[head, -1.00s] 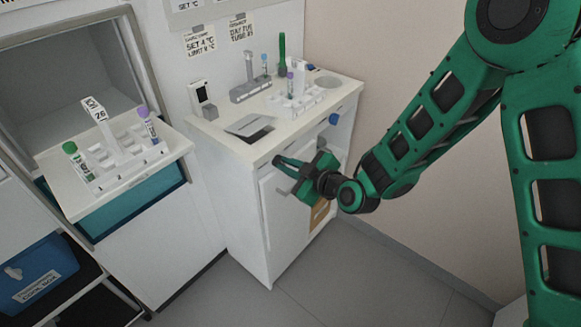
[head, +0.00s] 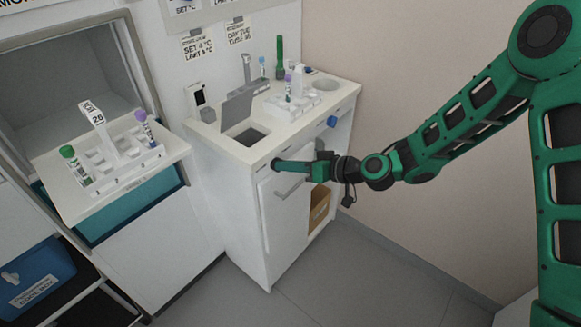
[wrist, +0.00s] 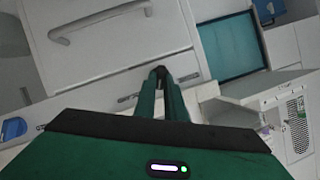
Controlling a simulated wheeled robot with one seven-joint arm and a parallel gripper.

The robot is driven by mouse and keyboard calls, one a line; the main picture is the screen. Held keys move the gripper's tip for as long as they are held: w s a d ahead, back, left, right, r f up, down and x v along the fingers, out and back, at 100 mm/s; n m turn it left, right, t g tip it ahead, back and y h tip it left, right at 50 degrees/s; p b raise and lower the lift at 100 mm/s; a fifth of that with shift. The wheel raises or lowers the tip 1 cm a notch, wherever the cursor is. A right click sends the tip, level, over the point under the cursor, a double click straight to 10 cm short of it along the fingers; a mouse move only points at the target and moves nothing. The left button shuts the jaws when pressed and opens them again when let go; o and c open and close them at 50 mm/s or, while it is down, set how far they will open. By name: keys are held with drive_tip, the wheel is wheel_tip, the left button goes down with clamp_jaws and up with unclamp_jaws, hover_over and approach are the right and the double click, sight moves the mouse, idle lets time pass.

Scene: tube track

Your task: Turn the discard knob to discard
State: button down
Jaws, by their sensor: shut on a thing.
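My gripper (head: 278,164) is at the upper left of the white cabinet's (head: 235,190) front, just under the counter edge. Its fingers are closed together at the place of the discard knob, which they hide in the head view. In the wrist view, the gripper's fingertips (wrist: 161,74) are close together against the cabinet front, and the knob cannot be made out. On the counter above, a grey flap (head: 237,106) stands tilted up beside a dark square opening (head: 249,136).
A second, blue knob (head: 332,121) is on the cabinet front to the right. A door handle (head: 289,188) sticks out below my gripper. A white tube rack (head: 290,108) stands on the counter. Another rack (head: 125,158) with tubes is on the left shelf.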

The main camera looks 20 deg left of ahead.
drive_tip(key=shift+a+r+m+g+y, duration=0.15)
drive_tip(key=shift+m+g+y, duration=0.3)
drive_tip(key=shift+m, duration=0.45)
drive_tip(key=c, duration=1.8)
unclamp_jaws()
drive_tip(key=shift+w, duration=0.1)
drive_tip(key=shift+f, duration=0.2)
drive_tip(key=shift+d, duration=0.2)
drive_tip(key=v, duration=1)
drive_tip(key=shift+w+d, duration=0.1)
drive_tip(key=shift+d, duration=0.2)
